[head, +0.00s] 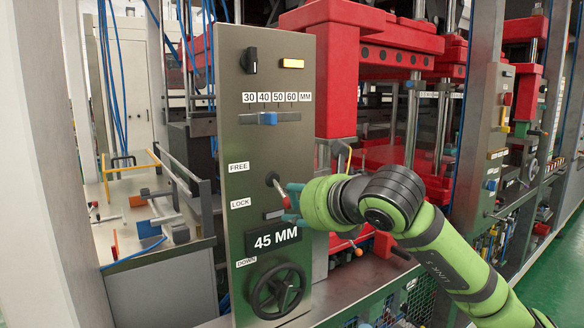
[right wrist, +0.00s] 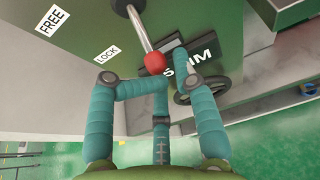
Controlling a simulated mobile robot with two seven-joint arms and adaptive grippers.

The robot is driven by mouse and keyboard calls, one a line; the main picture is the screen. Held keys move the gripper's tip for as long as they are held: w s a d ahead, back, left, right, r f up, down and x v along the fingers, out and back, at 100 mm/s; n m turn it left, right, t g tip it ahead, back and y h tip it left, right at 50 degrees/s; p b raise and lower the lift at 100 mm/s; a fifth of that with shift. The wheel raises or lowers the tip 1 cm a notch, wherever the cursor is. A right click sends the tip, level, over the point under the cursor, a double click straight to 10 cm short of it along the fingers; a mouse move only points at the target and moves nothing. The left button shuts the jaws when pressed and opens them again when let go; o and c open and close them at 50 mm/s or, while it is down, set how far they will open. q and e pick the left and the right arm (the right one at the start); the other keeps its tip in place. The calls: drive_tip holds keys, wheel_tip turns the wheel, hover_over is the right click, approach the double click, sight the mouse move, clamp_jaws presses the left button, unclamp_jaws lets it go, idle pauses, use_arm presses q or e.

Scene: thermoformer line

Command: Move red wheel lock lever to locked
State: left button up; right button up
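The red wheel lock lever is a metal rod with a red knob (head: 284,198), standing out from a round pivot on the grey panel beside the FREE and LOCK labels. In the head view it slants down and right from the pivot, its knob about level with LOCK. The right wrist view shows its red knob (right wrist: 154,63) just ahead of my fingers. My right gripper (head: 290,204) is open around the knob end, its teal fingers partly hiding it. I cannot tell whether they touch it. My left gripper is out of view.
The control panel (head: 228,120) carries a blue slider (head: 268,118), a 45 MM display (head: 275,239) and a black handwheel (head: 277,290) below the lever. A red press frame (head: 340,80) stands behind right. A bench with loose parts (head: 150,210) is at left.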

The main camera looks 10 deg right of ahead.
drive_tip(key=s+d+b, duration=0.2)
drive_tip(key=s+b, duration=0.1)
drive_tip(key=s, duration=0.3)
drive_tip(key=shift+s+d+b, duration=0.15)
drive_tip(key=shift+s+b, duration=0.2)
